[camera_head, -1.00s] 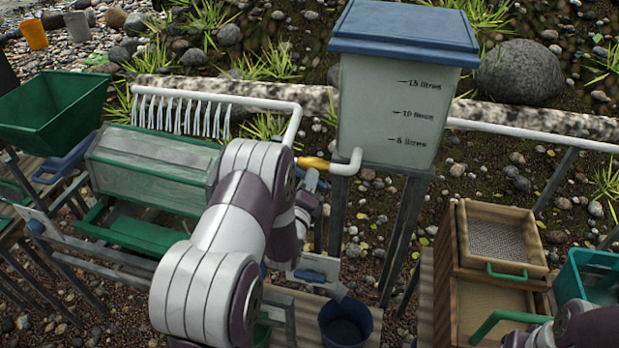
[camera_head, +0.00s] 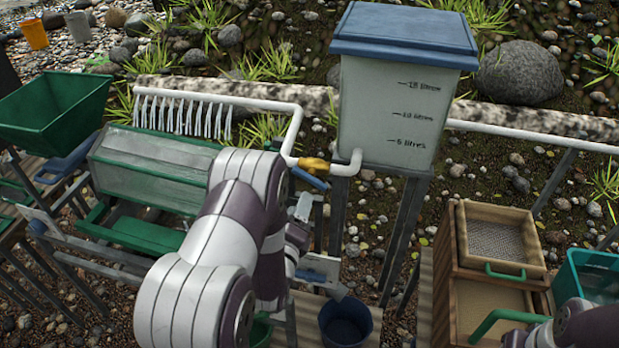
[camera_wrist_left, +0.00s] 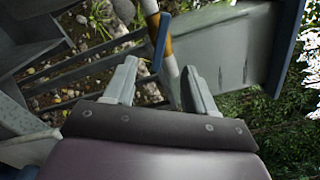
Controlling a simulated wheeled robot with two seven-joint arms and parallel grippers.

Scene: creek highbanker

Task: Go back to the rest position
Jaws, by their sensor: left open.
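My left gripper (camera_head: 302,208) is below the brass valve (camera_head: 313,165), partly hidden by my own arm in the head view. In the left wrist view its two grey fingers (camera_wrist_left: 160,88) stand apart with nothing between them. The valve's blue lever (camera_head: 311,179) slants just above the gripper. In the wrist view, the blue lever (camera_wrist_left: 161,42) shows beyond the fingertips, apart from them. The valve sits on the white pipe by the water tank (camera_head: 395,110). My right gripper is not visible; only part of my right arm shows at the lower right corner.
A green hopper (camera_head: 55,112) and a grey sluice box (camera_head: 150,165) with a white spray bar stand left. A dark blue bucket (camera_head: 346,322) is below the tank. Wooden sieve boxes (camera_head: 497,240) and a teal tub (camera_head: 590,278) are at right. Tank legs stand close to my gripper.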

